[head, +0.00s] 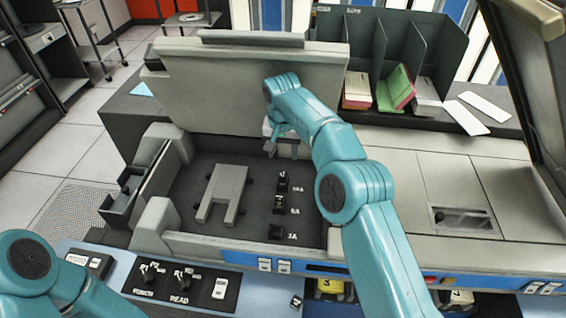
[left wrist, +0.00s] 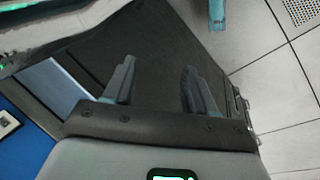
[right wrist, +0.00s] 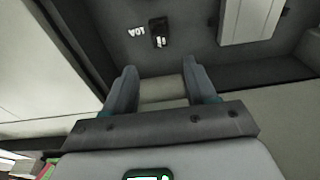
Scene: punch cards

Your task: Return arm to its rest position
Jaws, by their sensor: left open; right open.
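My right arm reaches in from the lower right of the head view over an open machine bay (head: 200,238). Its gripper (head: 284,147) is above the bay's back right part, just in front of the raised cover (head: 250,85). In the right wrist view the right gripper (right wrist: 162,82) has its fingers apart. A pale block (right wrist: 162,90) shows between them; I cannot tell whether they touch it. My left arm (head: 45,280) shows at the lower left of the head view, its gripper out of that frame. In the left wrist view the left gripper (left wrist: 160,85) is open and empty above dark panelling.
In the bay are a grey forked block (head: 222,190) and black switches (head: 282,182) marked 10A, 5A and 3A. A dark rack (head: 385,50) with coloured cards stands behind. A control panel (head: 180,285) runs along the front. The grey top at the right (head: 430,185) is mostly clear.

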